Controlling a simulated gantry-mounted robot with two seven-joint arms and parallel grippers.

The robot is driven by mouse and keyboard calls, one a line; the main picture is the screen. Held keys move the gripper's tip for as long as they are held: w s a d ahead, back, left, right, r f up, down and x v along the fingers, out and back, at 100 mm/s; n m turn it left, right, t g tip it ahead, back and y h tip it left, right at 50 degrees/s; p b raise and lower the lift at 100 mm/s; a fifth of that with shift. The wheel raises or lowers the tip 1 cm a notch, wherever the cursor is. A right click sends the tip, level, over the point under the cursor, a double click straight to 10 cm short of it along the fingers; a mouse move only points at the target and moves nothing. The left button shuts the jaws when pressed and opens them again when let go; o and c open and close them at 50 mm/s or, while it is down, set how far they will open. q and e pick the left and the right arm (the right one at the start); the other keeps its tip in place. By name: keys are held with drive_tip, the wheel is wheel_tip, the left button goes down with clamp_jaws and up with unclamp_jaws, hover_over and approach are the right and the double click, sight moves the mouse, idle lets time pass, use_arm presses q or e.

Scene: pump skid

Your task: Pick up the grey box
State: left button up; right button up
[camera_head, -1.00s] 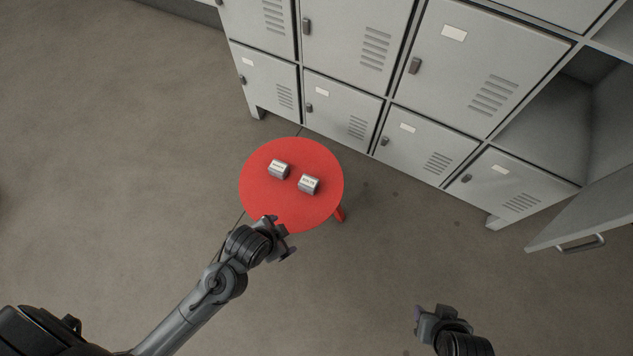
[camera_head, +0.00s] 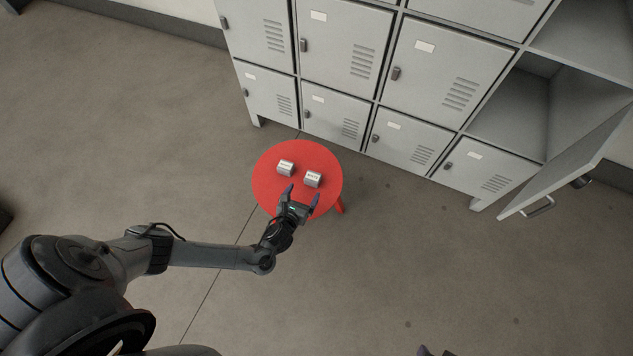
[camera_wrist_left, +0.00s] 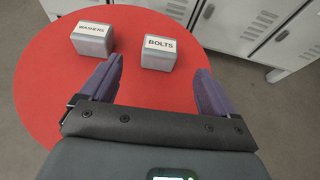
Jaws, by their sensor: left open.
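Two small grey boxes sit apart on a round red stool (camera_head: 268,190). In the left wrist view their labels read WASHERS on the left box (camera_wrist_left: 92,42) and BOLTS on the right box (camera_wrist_left: 159,54). In the head view these are the left box (camera_head: 286,168) and the right box (camera_head: 313,179). My left gripper (camera_head: 303,192) is open and empty over the stool's near side. In the left wrist view its purple fingers (camera_wrist_left: 159,70) point toward the boxes, with the BOLTS box ahead between them. Only a tip of my right gripper (camera_head: 423,350) shows at the bottom edge.
Grey lockers (camera_head: 340,50) stand close behind the stool. An open locker door (camera_head: 565,170) sticks out at the right. The concrete floor (camera_head: 400,260) around the stool is clear.

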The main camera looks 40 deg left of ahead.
sight(311, 182)
use_arm(q)
drive_tip(key=b+x, duration=0.2)
drive_tip(key=x, duration=0.3)
drive_tip(key=shift+w, duration=0.1)
drive_tip(key=shift+w+a+f+b, duration=0.15)
drive_tip(key=shift+f+b, duration=0.25)
drive_tip(key=shift+b, duration=0.4)
drive_tip(key=b+x, duration=0.3)
drive_tip(key=shift+w+f, duration=0.25)
drive_tip(key=shift+f, duration=0.05)
drive_tip(key=shift+w+a+b, duration=0.1)
drive_tip(key=shift+w+b, duration=0.3)
drive_tip(key=c, duration=1.1)
